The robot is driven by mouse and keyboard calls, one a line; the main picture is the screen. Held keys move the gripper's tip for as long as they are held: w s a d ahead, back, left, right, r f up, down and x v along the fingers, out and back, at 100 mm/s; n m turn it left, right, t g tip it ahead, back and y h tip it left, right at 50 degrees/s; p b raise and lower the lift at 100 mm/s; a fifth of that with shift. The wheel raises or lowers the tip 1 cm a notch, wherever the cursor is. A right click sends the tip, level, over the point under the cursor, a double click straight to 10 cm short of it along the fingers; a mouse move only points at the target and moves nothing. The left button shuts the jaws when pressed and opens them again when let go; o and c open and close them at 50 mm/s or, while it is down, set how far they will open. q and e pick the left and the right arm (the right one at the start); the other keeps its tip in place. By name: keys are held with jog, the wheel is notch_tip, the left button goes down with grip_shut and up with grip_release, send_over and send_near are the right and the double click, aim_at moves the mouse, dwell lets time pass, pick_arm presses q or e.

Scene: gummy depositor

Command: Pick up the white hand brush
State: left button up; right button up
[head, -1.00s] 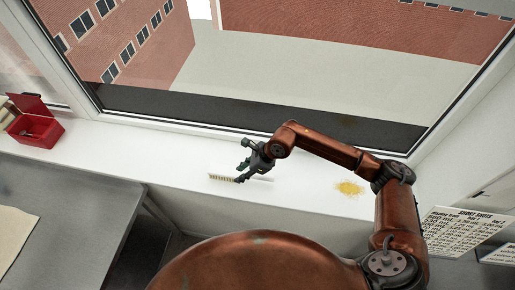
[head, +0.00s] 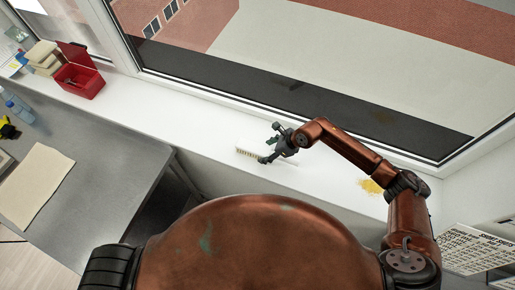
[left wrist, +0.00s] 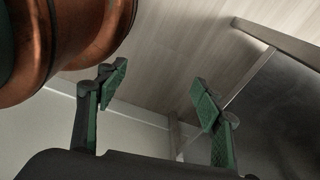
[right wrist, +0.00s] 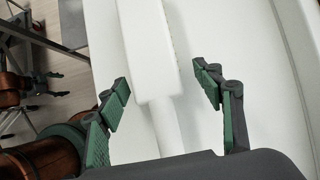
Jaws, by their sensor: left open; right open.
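The white hand brush (head: 250,153) lies on the white window sill, its tan bristles facing the front edge. In the right wrist view the brush (right wrist: 153,62) runs lengthwise, with its wide head farther off and its narrower handle nearer. My right gripper (head: 272,146) is over the handle end and partly hides it. In the right wrist view my right gripper (right wrist: 165,90) is open, with one finger on each side of the brush and gaps between. My left gripper (left wrist: 160,95) is open and empty, low near a wall and a metal table leg; it is not seen in the head view.
A red open box (head: 80,82) stands on the sill (head: 185,110) at the left. Yellow crumbs (head: 370,187) lie on the sill at the right. A grey metal table (head: 110,160) with a beige mat (head: 36,186) is at the left. The window borders the sill behind.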

aim_at(264, 149)
jog(key=shift+s+r, duration=0.15)
jog(key=shift+s, duration=0.3)
jog(key=shift+c, duration=0.3)
jog(key=shift+w, duration=0.35)
jog(key=c, duration=0.5)
jog(key=shift+s, duration=0.2)
jog(key=c, duration=0.3)
jog(key=shift+w+d, duration=0.1)
jog(key=shift+w, duration=0.05)
jog(key=c, duration=0.5)
jog(key=shift+r, duration=0.3)
notch_tip(264, 149, up, 2)
jog(key=shift+r+b, duration=0.1)
jog(key=shift+b, duration=0.95)
pick_arm(q)
notch_tip(264, 149, down, 6)
jog(key=b, duration=0.4)
jog(key=shift+s+d+f, duration=0.2)
jog(key=shift+d, duration=0.1)
pick_arm(e)
jog(key=s+d+r, duration=0.2)
jog(key=s+r, duration=0.1)
jog(key=s, duration=0.1)
jog(key=s+d+r, duration=0.3)
jog(key=s, duration=0.1)
jog(key=s+d+r, duration=0.2)
jog(key=s+r, duration=0.2)
jog(key=shift+d+r, duration=0.1)
jog(key=shift+d, duration=0.2)
